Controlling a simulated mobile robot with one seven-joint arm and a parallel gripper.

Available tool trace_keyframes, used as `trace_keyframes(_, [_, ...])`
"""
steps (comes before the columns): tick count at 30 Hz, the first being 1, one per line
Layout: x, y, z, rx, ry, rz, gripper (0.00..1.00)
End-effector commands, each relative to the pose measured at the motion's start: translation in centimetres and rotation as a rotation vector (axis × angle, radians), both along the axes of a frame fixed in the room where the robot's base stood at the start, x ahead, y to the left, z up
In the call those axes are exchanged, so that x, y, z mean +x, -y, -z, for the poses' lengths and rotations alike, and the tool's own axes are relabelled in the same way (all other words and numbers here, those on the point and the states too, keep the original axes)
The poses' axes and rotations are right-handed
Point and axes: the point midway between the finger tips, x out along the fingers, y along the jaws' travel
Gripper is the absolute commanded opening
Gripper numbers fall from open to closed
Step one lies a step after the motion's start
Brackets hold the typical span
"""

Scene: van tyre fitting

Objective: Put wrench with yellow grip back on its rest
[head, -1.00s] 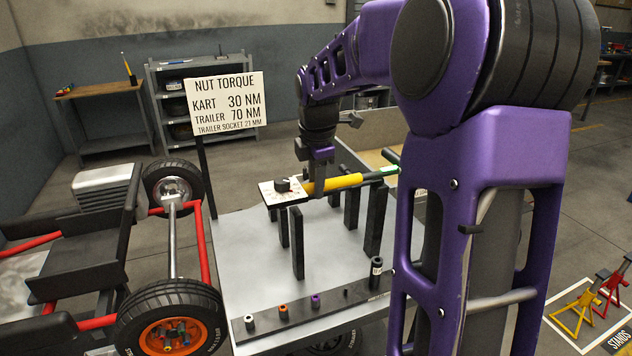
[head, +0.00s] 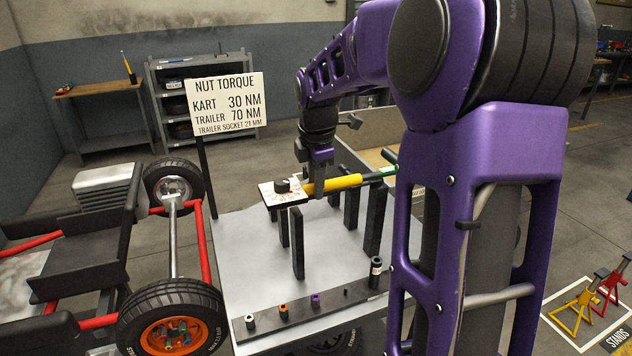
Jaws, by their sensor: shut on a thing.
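The wrench with the yellow grip (head: 343,183) lies level above the metal table, its yellow grip running left to right. A white plate with a black knob (head: 282,186) is at its left end, over the black posts. My gripper (head: 319,190) points down and is shut on the wrench near the left end of the yellow grip. Black upright posts (head: 297,245) stand on the table below, with more posts (head: 375,222) to the right. I cannot tell whether the wrench touches the posts. A green part (head: 386,171) shows beyond the grip's right end, partly hidden by my arm.
The metal table (head: 245,255) has a front strip with several small sockets (head: 283,312) and a taller black socket (head: 376,272). A torque sign (head: 226,103) stands at its back left. A kart (head: 170,325) with an orange-rimmed wheel is at left.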

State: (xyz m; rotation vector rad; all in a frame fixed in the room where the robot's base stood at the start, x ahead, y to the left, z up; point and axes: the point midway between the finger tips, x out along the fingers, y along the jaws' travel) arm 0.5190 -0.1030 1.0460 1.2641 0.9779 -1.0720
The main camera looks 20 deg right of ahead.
Motion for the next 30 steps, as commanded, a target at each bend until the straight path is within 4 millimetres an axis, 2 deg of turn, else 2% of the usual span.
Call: trace_keyframes(30, [0.11,0.05,0.80,-0.002,0.005,0.000,0.00])
